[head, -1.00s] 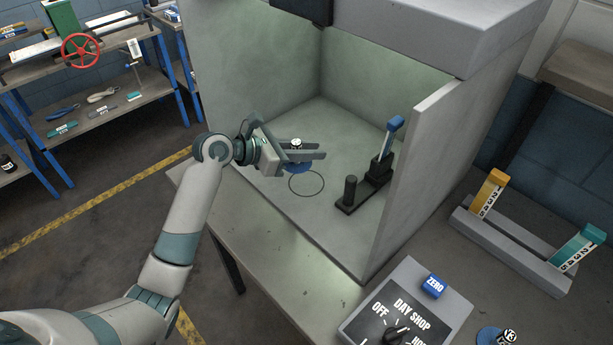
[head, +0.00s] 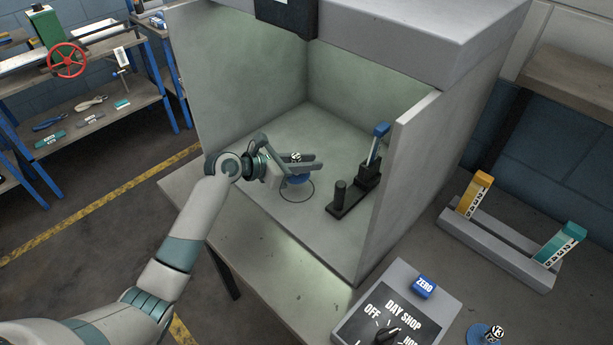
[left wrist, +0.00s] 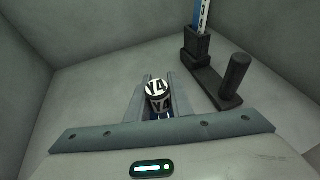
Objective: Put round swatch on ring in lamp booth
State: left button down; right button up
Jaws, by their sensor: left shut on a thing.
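My left gripper (head: 308,164) is inside the lamp booth (head: 325,115), shut on the knob of a round blue swatch (head: 298,180). The knob is black and white and reads "Y4" in the left wrist view (left wrist: 158,92). The blue disc hangs below the fingers and looks level. The ring (head: 297,201) is a thin dark circle on the booth floor. The disc overlaps its far part in the head view; whether they touch, I cannot tell. In the left wrist view the fingers and knob hide the ring. My right gripper is not in view.
A black stand (head: 355,190) with a blue-topped strip is just right of the ring. The booth's right wall (head: 400,190) rises beyond it. Outside are a dial box (head: 395,315), another blue round swatch (head: 484,336) and a grey rack (head: 505,250) with yellow and teal strips.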

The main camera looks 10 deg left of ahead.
aim_at(308, 184)
pick_arm(q)
jog(key=shift+f, duration=0.9)
jog(key=shift+f+p, duration=0.3)
jog(key=shift+f, duration=1.6)
jog(key=shift+f, duration=0.15)
jog(key=c, duration=1.6)
grip_release()
